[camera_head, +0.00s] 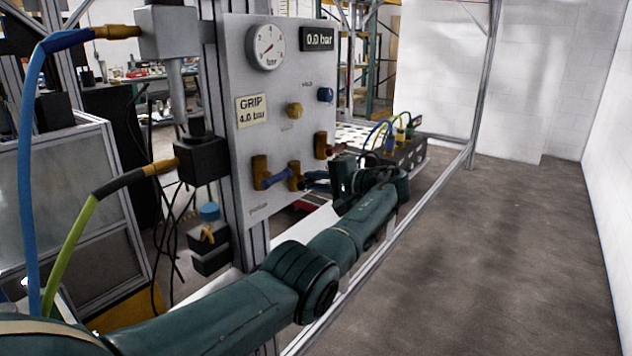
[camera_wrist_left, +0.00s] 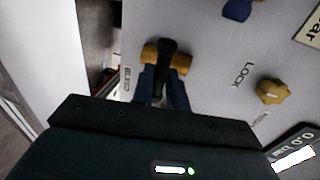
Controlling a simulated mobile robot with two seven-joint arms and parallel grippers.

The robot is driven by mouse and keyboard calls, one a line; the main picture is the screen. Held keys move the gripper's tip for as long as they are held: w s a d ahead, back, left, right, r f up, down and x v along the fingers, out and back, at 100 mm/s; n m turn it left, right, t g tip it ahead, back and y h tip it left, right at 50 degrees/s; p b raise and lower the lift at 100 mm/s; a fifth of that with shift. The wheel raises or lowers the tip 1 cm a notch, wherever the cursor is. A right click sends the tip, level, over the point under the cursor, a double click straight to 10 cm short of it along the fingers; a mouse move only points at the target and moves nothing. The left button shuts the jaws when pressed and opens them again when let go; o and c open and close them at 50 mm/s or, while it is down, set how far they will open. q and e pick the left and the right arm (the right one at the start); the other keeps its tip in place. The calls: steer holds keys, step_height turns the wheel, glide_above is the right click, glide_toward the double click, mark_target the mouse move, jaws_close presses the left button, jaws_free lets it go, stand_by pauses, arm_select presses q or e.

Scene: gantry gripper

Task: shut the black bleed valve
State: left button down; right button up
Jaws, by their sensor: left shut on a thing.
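The black bleed valve shows in the left wrist view as a brass body with a black lever (camera_wrist_left: 168,58) on the grey panel. My left gripper (camera_head: 317,182) is at the panel's lower right. In the left wrist view my left gripper (camera_wrist_left: 162,92) has its blue fingers on both sides of the lever and is shut on it. The lever's end is partly hidden between the fingers. My right gripper is not in view.
The grey panel (camera_head: 243,150) carries a round gauge (camera_head: 267,47), a 0.0 bar display (camera_head: 317,39), a yellow knob (camera_head: 294,110), a blue knob (camera_head: 325,95) and a blue-handled valve (camera_head: 272,179). Hoses hang at left. Floor (camera_head: 520,230) at right is clear.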

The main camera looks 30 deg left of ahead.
arm_select(q)
steer(key=shift+f, duration=0.1)
steer(key=c, duration=1.4)
jaws_free()
